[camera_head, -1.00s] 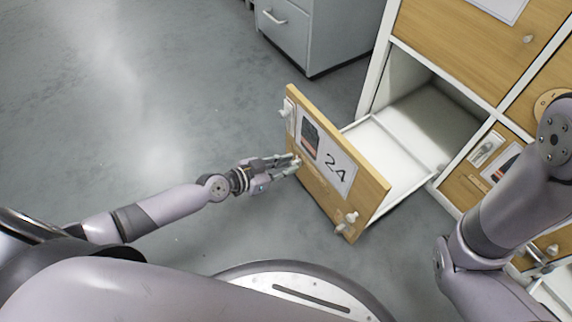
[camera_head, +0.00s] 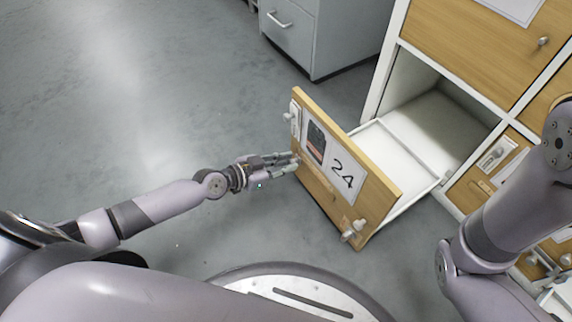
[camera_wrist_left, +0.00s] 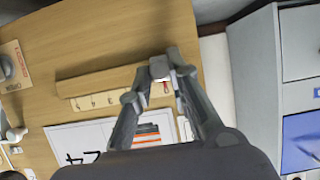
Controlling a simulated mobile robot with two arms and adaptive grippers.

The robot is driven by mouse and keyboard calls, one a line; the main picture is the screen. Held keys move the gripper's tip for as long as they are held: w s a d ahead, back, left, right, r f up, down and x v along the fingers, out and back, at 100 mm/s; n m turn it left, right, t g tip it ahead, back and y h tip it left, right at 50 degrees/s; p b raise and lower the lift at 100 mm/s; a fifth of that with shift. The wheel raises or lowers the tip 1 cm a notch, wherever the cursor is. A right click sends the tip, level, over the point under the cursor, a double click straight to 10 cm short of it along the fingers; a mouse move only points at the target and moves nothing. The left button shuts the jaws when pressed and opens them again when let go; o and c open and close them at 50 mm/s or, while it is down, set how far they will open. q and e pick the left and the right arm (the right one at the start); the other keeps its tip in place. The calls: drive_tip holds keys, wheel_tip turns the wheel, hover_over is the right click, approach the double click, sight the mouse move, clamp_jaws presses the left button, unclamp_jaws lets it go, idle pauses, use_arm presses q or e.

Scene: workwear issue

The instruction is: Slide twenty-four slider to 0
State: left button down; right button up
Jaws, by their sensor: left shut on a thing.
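The wooden drawer front marked 24 (camera_head: 385,205) is on a drawer pulled out of the cabinet. My left gripper (camera_head: 296,160) reaches its face from the left, at the left part of the panel. In the left wrist view my left gripper (camera_wrist_left: 160,76) is shut on the slider knob (camera_wrist_left: 159,67), at the right end of a wooden rail (camera_wrist_left: 90,84) with a numbered scale strip (camera_wrist_left: 100,98). A small red mark shows by the fingertips. The fingers hide part of the scale, and I cannot read which number the knob is at. My right gripper is not clearly visible.
The open drawer tray (camera_head: 395,150) is empty behind the panel. White fittings (camera_head: 354,230) stick out at the panel's lower right. A grey cabinet (camera_head: 315,40) stands behind, and more wooden drawers are at the right. The floor at left is clear.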

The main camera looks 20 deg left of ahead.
use_arm(q)
drive_tip(key=c, duration=1.6)
unclamp_jaws()
drive_tip(key=shift+w+a, duration=0.15)
drive_tip(key=shift+a, duration=0.2)
drive_tip(key=shift+c, duration=0.2)
drive_tip(key=shift+o, duration=0.8)
drive_tip(key=shift+d, duration=0.1)
drive_tip(key=v, duration=1.2)
drive_tip(key=shift+r, duration=0.1)
